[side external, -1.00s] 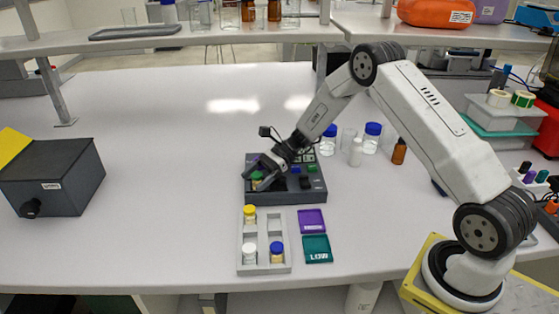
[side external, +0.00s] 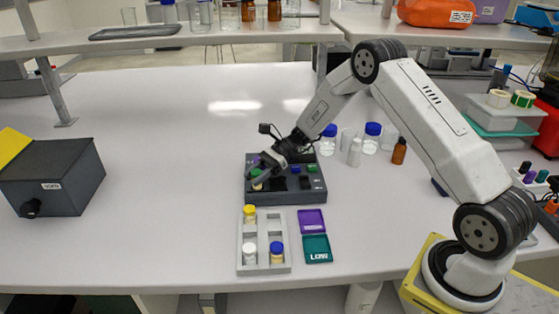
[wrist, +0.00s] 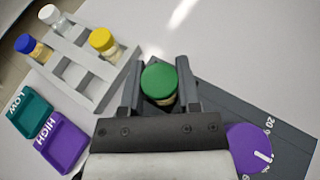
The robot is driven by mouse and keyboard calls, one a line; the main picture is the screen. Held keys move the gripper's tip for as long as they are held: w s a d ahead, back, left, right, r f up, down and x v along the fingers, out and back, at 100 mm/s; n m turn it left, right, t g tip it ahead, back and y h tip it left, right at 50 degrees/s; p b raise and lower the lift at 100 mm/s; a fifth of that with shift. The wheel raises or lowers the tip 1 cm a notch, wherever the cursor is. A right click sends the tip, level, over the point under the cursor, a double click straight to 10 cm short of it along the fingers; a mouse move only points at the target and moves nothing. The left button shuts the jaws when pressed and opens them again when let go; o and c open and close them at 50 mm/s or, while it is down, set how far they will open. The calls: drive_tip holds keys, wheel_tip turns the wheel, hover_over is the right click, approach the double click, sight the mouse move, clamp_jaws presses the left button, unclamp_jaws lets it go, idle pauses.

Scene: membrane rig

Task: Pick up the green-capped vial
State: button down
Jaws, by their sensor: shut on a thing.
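The green-capped vial (wrist: 159,82) stands between the two fingers of my gripper (wrist: 160,92) in the wrist view, its green cap toward the camera and a pale body below. My gripper is shut on it. In the side view the vial (side external: 257,184) shows at the left front of the dark membrane rig (side external: 290,196), with my gripper (side external: 260,178) around it. I cannot tell whether its base is clear of the rig.
A grey rack (side external: 241,240) in front of the rig holds yellow-, white- and blue-capped vials. Purple (side external: 311,219) and teal (side external: 317,248) trays lie to its right. A purple dial (wrist: 250,148) is near my gripper. Bottles stand behind the rig.

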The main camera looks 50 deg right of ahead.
drive_tip(key=shift+r, duration=0.4)
drive_tip(key=s+r, duration=1.1)
drive_tip(key=s, duration=0.3)
drive_tip(key=shift+a+r, duration=0.15)
drive_tip(key=shift+r, duration=0.05)
drive_tip(key=shift+f, duration=0.1)
